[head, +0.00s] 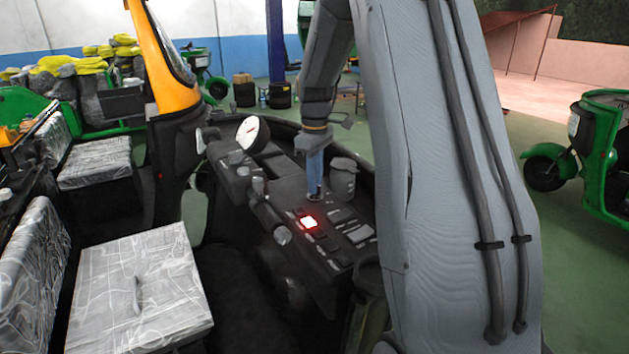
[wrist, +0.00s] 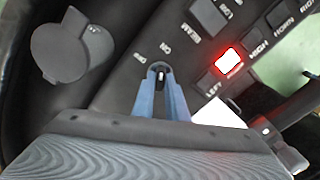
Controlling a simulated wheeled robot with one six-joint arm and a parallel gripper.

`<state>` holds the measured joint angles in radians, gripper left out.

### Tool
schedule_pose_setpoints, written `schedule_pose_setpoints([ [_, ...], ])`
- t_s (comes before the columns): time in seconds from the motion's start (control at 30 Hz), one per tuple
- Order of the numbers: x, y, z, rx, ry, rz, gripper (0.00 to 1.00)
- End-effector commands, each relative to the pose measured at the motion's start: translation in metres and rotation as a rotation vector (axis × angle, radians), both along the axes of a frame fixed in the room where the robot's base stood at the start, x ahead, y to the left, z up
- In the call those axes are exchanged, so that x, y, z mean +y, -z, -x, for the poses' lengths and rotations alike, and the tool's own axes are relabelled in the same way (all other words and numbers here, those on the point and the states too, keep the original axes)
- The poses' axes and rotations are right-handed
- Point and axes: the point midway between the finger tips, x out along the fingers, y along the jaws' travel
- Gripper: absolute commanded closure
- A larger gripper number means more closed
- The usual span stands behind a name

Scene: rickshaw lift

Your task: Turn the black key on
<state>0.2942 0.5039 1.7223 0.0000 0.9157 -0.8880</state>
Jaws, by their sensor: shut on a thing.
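The black key (wrist: 160,74) is in the dashboard, by the printed ON and OFF labels. Only a small part of it shows between my fingertips. My gripper (wrist: 160,80) has blue fingers and is shut on the key. In the head view my gripper (head: 314,193) points straight down onto the black dashboard (head: 284,185). The key itself is hidden by the fingers there. The ON label lies a little right of the OFF label, both just beyond the fingertips in the wrist view.
A lit red switch (head: 308,222) is close to my gripper, among several labelled switches. A grey capped cup (head: 343,177) stands beside the fingers. Wrapped seats (head: 140,290) lie left of the dashboard.

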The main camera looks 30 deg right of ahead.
Motion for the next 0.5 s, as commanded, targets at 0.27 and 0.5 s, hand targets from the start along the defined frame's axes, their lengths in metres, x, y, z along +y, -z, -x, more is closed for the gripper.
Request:
schedule_pose_setpoints([
  [0.27,-0.0002,-0.0009,-0.0004,-0.001,0.049,0.000,1.00],
  [0.5,-0.0003,-0.0008,-0.0004,-0.001,0.053,0.000,1.00],
])
